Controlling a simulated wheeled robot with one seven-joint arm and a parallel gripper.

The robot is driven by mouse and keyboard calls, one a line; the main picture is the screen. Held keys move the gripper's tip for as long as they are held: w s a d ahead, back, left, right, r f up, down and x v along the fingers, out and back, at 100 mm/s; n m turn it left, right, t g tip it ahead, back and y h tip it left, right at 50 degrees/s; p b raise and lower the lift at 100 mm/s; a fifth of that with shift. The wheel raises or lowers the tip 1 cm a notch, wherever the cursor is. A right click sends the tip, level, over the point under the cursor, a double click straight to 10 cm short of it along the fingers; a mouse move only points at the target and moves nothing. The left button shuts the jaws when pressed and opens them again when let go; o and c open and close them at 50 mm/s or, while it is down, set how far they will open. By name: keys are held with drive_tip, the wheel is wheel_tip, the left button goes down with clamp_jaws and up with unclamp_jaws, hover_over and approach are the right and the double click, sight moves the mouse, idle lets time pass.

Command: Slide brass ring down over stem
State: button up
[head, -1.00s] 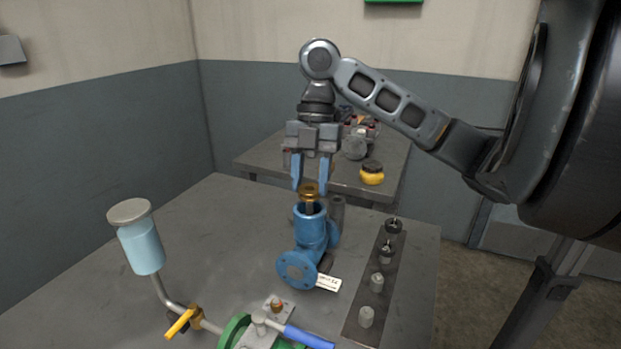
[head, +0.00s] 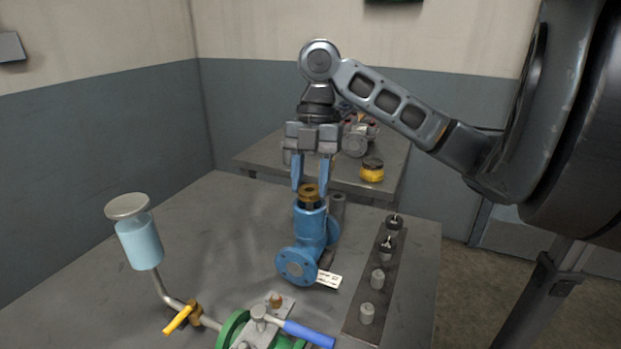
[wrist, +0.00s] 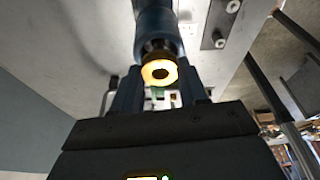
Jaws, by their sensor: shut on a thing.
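The brass ring (head: 309,190) is at the top of the blue valve body (head: 309,224), over its open upright neck. My gripper (head: 311,187) points straight down with its two blue fingers on either side of the ring, shut on it. In the wrist view the brass ring (wrist: 159,72) shows as a bright round face with a dark centre, between the fingertips and in line with the blue body (wrist: 155,25). The stem is mostly hidden by the ring and the neck; I cannot tell how far the ring sits over it.
A dark strip (head: 352,326) with several small metal parts lies right of the valve. A white tag (head: 329,279) hangs at its flange. A blue-filled cup (head: 139,244) on a pipe stands left, and a green part with a blue-handled lever (head: 308,334) is in front. The table's left rear is clear.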

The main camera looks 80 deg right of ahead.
drive_tip(key=shift+f+b, duration=0.5)
drive_tip(key=shift+f, duration=0.2)
drive_tip(key=o, duration=1.2)
drive_tip(key=shift+c, duration=0.2)
drive_tip(key=shift+o, duration=0.4)
drive_tip(key=o, duration=0.3)
drive_tip(key=shift+r, duration=0.1)
drive_tip(key=shift+r+p, duration=2.85)
drive_tip(key=shift+r, duration=0.6)
